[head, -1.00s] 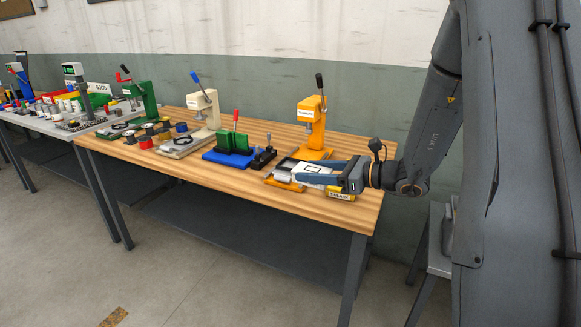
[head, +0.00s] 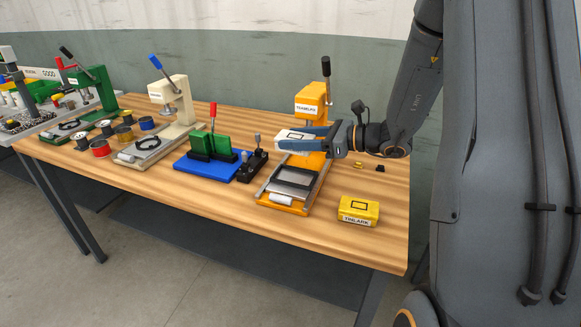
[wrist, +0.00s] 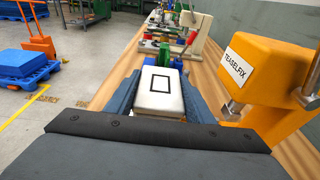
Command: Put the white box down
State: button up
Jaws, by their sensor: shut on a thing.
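The white box (wrist: 160,92), with a black square outline on its top, sits between the two blue-grey fingers of my gripper (wrist: 161,85). My gripper is shut on it. In the head view the white box (head: 293,135) shows at the tips of my gripper (head: 305,138), raised above the table beside the orange press (head: 311,105). The box's underside is hidden. The wrist view shows the orange press (wrist: 268,70), labelled TEASELFIX, close on the right of my gripper.
On the wooden table (head: 235,218), the press's sliding tray (head: 293,178) lies below my gripper. A yellow box (head: 357,210) stands to its right. A blue base with green blocks (head: 208,160) and a small black fixture (head: 252,163) are to the left.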

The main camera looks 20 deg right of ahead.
send_over(295, 178)
notch_tip(295, 178, down, 5)
jog(key=shift+a+f+p, duration=0.1)
jog(key=shift+p, duration=0.3)
jog(key=shift+f+p, duration=0.4)
jog(key=shift+f, duration=1.65)
jog(key=shift+f, duration=0.1)
jog(key=o, duration=1.2)
jog(key=shift+c, duration=0.2)
jog(key=b+v, duration=0.2)
jog(key=v, duration=1)
